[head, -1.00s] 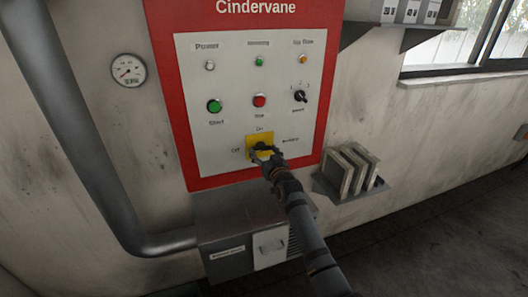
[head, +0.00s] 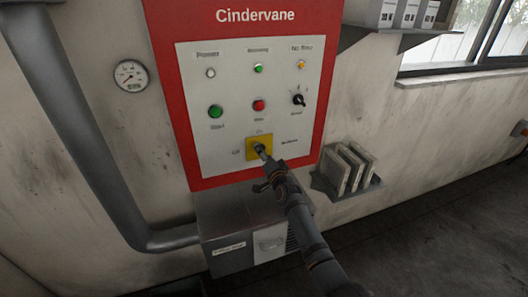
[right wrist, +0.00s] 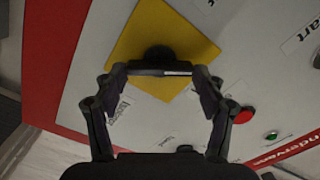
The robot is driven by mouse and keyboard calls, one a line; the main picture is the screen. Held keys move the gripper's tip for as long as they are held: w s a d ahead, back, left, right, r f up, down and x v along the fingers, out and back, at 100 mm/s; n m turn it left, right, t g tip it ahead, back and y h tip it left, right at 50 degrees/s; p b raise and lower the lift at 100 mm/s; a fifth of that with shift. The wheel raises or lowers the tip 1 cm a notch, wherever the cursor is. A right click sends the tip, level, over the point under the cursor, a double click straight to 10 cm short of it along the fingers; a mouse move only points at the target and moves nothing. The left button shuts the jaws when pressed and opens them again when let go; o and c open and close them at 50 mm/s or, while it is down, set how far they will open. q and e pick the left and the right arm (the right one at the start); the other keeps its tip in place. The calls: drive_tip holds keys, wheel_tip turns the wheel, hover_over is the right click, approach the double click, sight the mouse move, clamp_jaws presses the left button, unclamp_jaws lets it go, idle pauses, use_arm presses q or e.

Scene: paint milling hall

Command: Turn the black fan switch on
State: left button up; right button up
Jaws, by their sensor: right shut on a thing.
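A black switch handle (right wrist: 160,69) sits on a square yellow plate (head: 252,155) low on the white control panel. The yellow plate also shows in the right wrist view (right wrist: 190,42). Small labels beside it are hard to read now. My right gripper (head: 262,151) reaches it from the lower right and is shut on the handle, with a finger on either side in the right wrist view (right wrist: 160,78). In the head view the gripper partly hides the handle, so its exact angle is unclear. A second black selector knob (head: 299,100) sits higher at the right. My left gripper is out of view.
Above the yellow plate are a green button (head: 216,111), a red button (head: 259,105) and small lamps. A grey box (head: 228,222) juts out below the panel. A rack of plates (head: 346,168) stands to the right. A grey pipe (head: 78,140) runs down the left.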

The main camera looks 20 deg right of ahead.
drive_tip(key=shift+f+m+p, duration=0.1)
drive_tip(key=shift+m+p, duration=0.5)
drive_tip(key=shift+m, duration=2.7)
drive_tip(key=o, duration=1.2)
drive_tip(key=shift+c, duration=0.2)
drive_tip(key=s, duration=1.2)
drive_tip(key=shift+d, duration=0.2)
